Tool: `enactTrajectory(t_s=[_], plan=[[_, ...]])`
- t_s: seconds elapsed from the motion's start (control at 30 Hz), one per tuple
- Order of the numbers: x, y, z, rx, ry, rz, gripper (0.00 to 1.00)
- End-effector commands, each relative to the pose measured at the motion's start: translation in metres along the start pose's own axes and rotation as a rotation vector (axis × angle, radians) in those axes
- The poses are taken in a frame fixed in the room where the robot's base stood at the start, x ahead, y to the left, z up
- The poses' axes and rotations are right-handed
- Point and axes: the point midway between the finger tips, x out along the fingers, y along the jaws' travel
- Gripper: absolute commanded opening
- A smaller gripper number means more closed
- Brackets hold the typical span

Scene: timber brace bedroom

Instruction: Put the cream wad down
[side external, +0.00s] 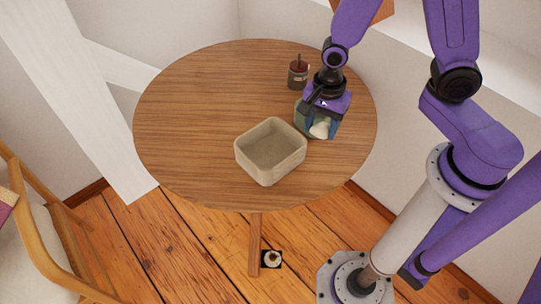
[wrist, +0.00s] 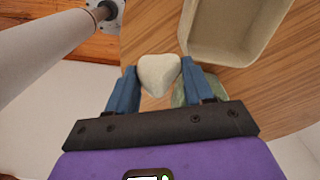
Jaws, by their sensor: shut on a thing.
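My gripper (side external: 320,126) is shut on the cream wad (side external: 319,131), a small, pale, rounded lump, over the right part of the round table, just right of the beige bin. In the wrist view the wad (wrist: 159,73) sits between my two blue fingers (wrist: 160,70). I cannot tell whether the wad touches anything beneath it. A grey-green thing (side external: 300,107) is partly hidden behind and below my gripper; a bit of it shows beside the right finger in the wrist view (wrist: 186,93).
The open beige bin (side external: 243,160) on the wooden table (side external: 185,120) looks empty. A dark pot (side external: 298,75) with something upright in it stands behind my gripper. The table's left half is clear. A white timber brace (side external: 80,95) rises at the left, near a chair (side external: 40,235).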

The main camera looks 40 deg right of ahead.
Motion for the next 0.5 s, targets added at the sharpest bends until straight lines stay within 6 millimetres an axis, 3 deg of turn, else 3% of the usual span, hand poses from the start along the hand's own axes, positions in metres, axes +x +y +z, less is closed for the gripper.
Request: enactTrajectory(t_s=[0.23, 0.5], plan=[[0.007, 0.013, 0.017, 0.241, 0.001, 0.001, 0.23], [0.009, 0.017, 0.022, 0.345, 0.0, -0.001, 0.23]])
